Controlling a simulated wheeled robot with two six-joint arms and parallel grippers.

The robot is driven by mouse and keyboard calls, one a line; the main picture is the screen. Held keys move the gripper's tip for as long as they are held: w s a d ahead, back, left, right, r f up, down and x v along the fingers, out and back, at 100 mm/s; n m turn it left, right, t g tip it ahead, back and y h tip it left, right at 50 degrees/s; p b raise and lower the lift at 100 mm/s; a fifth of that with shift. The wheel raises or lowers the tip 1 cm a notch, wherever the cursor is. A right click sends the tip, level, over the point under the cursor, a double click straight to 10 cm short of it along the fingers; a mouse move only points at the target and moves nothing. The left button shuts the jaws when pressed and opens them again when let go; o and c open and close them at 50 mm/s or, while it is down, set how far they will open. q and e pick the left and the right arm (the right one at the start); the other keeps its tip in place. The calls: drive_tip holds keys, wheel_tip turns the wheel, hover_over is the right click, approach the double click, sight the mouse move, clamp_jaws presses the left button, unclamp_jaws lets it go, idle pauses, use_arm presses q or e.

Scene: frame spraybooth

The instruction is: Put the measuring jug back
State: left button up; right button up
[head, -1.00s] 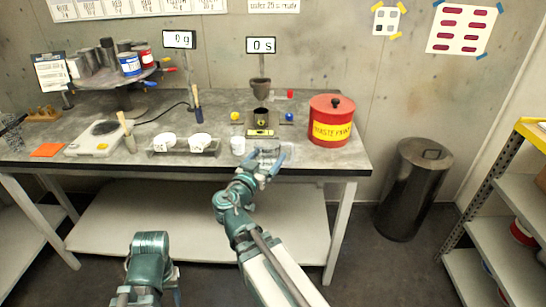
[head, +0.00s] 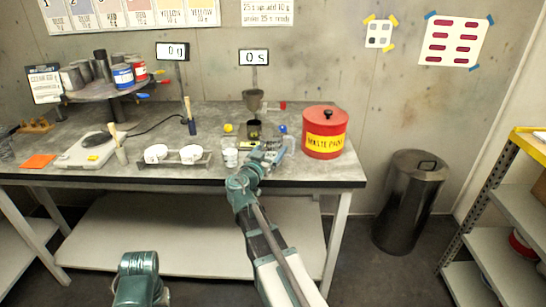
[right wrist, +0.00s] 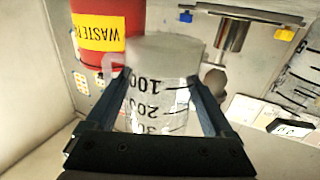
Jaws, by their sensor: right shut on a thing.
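The measuring jug (right wrist: 160,85) is clear, with black marks of 100, 200 and 300. My right gripper (right wrist: 160,100) is shut on it, one finger on each side. In the head view my right gripper (head: 276,150) is over the front part of the bench, left of the red waste paint can (head: 325,143). There the clear jug is hard to make out against the gripper. The can also shows behind the jug in the right wrist view (right wrist: 103,28). My left gripper is out of view.
The funnel-shaped cup (head: 253,97) on its stand is behind my right gripper. A white cup (head: 230,157) stands just left of it. A rack with two white cups (head: 190,154) and a scale (head: 88,150) are farther left. A metal bin (head: 408,205) stands right of the bench.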

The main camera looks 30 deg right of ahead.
sight(273, 155)
drive_tip(key=shift+w+d, duration=0.4)
drive_tip(key=shift+w, duration=0.05)
drive_tip(key=shift+w+d, duration=0.25)
drive_tip(key=shift+w, duration=0.05)
drive_tip(key=f+b, duration=0.1)
drive_tip(key=f, duration=0.1)
drive_tip(key=f+b, duration=0.1)
drive_tip(key=b, duration=0.1)
drive_tip(key=shift+w+d+f+b, duration=0.15)
drive_tip(key=shift+w+f+b, duration=0.05)
drive_tip(key=shift+f+b, duration=0.15)
drive_tip(key=shift+f, duration=0.2)
drive_tip(key=o, duration=1.2)
drive_tip(key=shift+o, duration=0.2)
drive_tip(key=shift+r, duration=0.1)
